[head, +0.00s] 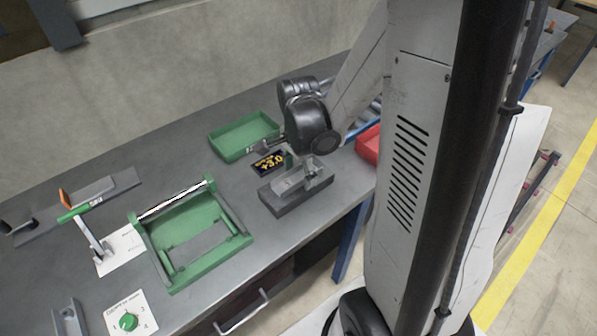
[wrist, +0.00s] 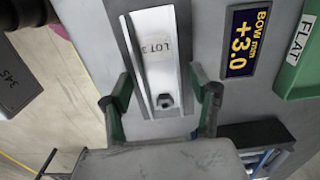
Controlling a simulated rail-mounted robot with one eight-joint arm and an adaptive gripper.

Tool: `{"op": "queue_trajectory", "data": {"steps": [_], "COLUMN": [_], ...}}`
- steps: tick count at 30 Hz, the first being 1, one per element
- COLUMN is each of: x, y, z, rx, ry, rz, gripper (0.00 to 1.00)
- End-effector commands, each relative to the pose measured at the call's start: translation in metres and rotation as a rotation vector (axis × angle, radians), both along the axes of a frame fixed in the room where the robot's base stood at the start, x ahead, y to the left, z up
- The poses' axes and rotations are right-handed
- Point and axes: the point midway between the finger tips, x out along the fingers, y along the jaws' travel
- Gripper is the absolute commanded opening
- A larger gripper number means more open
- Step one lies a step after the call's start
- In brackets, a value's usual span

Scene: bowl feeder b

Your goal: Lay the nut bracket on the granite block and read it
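The nut bracket (wrist: 153,45) is a pale grey channel marked "LOT 3", with a dark nut (wrist: 165,101) near its end closest to my gripper. It lies on the dark granite block (head: 296,203); the bracket also shows on top in the head view (head: 291,186). The display (wrist: 249,38) beside the block reads "BOW mm +3.0" and also shows in the head view (head: 269,162). My gripper (wrist: 163,94) is open, one finger on each side of the bracket's nut end, with visible gaps to both sides. In the head view my wrist partly hides the area behind the block.
A green tray (head: 213,146), labelled "FLAT" in the wrist view, stands behind the display. A red tray (head: 367,146) is partly hidden behind my arm. A green frame fixture (head: 160,259) and a green dial (head: 129,321) are at left. Bench between fixture and block is clear.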

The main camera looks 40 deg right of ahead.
Motion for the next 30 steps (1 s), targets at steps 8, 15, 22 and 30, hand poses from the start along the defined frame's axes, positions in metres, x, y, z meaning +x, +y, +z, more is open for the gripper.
{"op": "queue_trajectory", "data": {"steps": [8, 15, 22, 30], "x": [0.0, -0.001, 0.0, -0.002], "y": [0.0, 0.0, 0.0, 0.001], "z": [0.007, 0.038, 0.077, 0.113], "rx": [0.0, 0.0, 0.0, 0.0], "ry": [0.0, 0.0, 0.0, 0.0], "rz": [0.0, 0.0, 0.0, 0.001], "gripper": [0.57, 0.57, 0.57, 0.57]}}
